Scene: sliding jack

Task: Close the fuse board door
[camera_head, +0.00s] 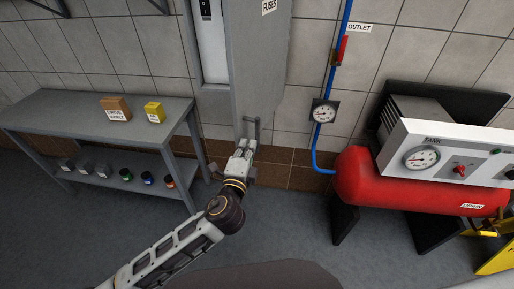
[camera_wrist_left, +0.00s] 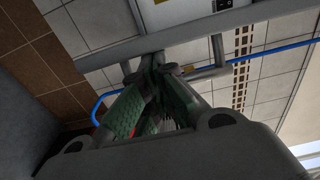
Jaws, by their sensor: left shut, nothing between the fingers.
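The fuse board door (camera_head: 262,65) is a grey panel marked FUSES. It stands swung open, out from the wall, to the right of the pale fuse board (camera_head: 209,50). A small grey bar handle (camera_head: 257,127) sits low on the door. My left gripper (camera_head: 247,145) is shut and empty, just below the door's lower edge and close to the handle. In the left wrist view the closed fingertips (camera_wrist_left: 150,68) are beside the handle (camera_wrist_left: 208,72); I cannot tell whether they touch it. My right gripper is not in view.
A grey workbench (camera_head: 60,111) with small boxes and a lower shelf stands left. A red compressor tank (camera_head: 400,185) with a gauge panel stands right. A blue pipe (camera_head: 332,80) with a gauge (camera_head: 323,112) runs down the wall right of the door. The floor between is clear.

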